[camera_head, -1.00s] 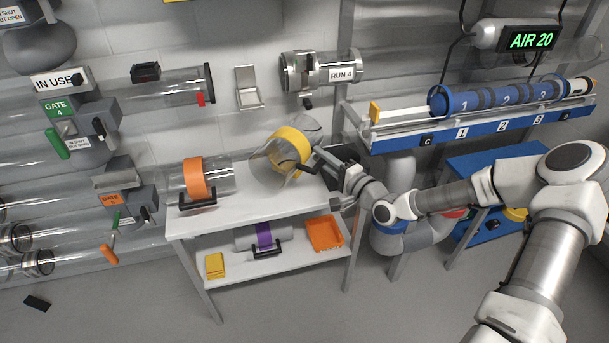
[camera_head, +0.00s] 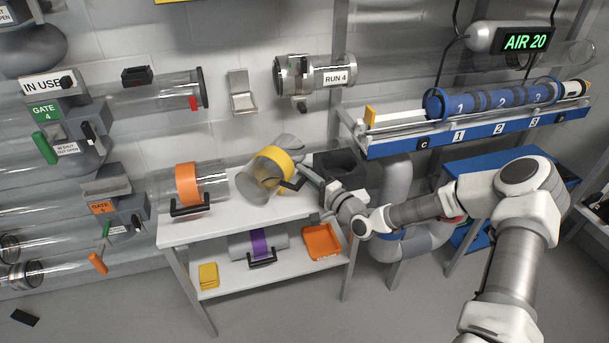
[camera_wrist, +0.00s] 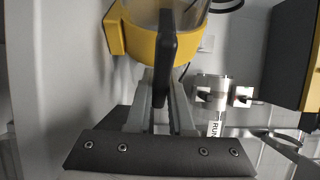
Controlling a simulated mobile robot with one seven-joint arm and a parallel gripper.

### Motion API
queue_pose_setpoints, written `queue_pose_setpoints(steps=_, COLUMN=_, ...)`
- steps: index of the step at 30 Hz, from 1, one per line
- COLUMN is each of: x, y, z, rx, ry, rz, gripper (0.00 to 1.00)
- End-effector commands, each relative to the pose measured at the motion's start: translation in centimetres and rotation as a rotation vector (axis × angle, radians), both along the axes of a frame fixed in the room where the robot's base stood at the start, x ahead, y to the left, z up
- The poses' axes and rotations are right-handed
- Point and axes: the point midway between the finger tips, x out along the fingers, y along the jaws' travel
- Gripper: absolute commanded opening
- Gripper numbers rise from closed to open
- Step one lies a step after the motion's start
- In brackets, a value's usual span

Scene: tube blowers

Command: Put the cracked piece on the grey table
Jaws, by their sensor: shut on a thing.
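A clear tube piece with a yellow band (camera_head: 271,167) is tilted over the right part of the light grey table (camera_head: 225,219). I cannot tell whether it touches the tabletop. A crack is not clear at this size. My gripper (camera_head: 302,180) is shut on its black handle (camera_head: 290,185). In the wrist view the handle (camera_wrist: 166,65) stands between the fingers of my gripper (camera_wrist: 164,85), with the yellow band (camera_wrist: 140,42) behind it. A clear piece with an orange band (camera_head: 187,184) and a black handle lies on the left of the tabletop.
A purple-banded piece (camera_head: 259,243), an orange tray (camera_head: 322,241) and a yellow item (camera_head: 208,275) are on the lower shelf. A dark box-like holder (camera_head: 340,166) is right of the tabletop. A blue rack (camera_head: 480,138) holds a blue tube. The RUN 4 pipe (camera_head: 315,77) is above.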

Motion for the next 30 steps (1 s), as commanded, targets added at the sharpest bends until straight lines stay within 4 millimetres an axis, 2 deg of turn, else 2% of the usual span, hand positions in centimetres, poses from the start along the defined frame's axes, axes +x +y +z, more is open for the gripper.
queue_pose_setpoints(steps=1, x=0.0, y=0.0, z=-0.2, rx=0.002, ry=-0.002, rz=0.000, gripper=0.00)
queue_pose_setpoints(steps=2, x=0.0, y=0.0, z=-0.2, rx=0.000, ry=0.000, rz=0.000, gripper=0.25)
queue_pose_setpoints(steps=6, x=0.0, y=0.0, z=-0.2, rx=0.000, ry=0.000, rz=0.000, gripper=0.50)
queue_pose_setpoints(steps=18, x=0.0, y=0.0, z=0.5, rx=0.000, ry=0.000, rz=0.000, gripper=0.50)
queue_pose_setpoints(steps=23, x=-2.2, y=-2.0, z=0.3, rx=0.000, ry=0.003, rz=-0.003, gripper=0.50)
queue_pose_setpoints(steps=30, x=-6.3, y=-5.4, z=0.3, rx=0.001, ry=0.003, rz=-0.004, gripper=0.50)
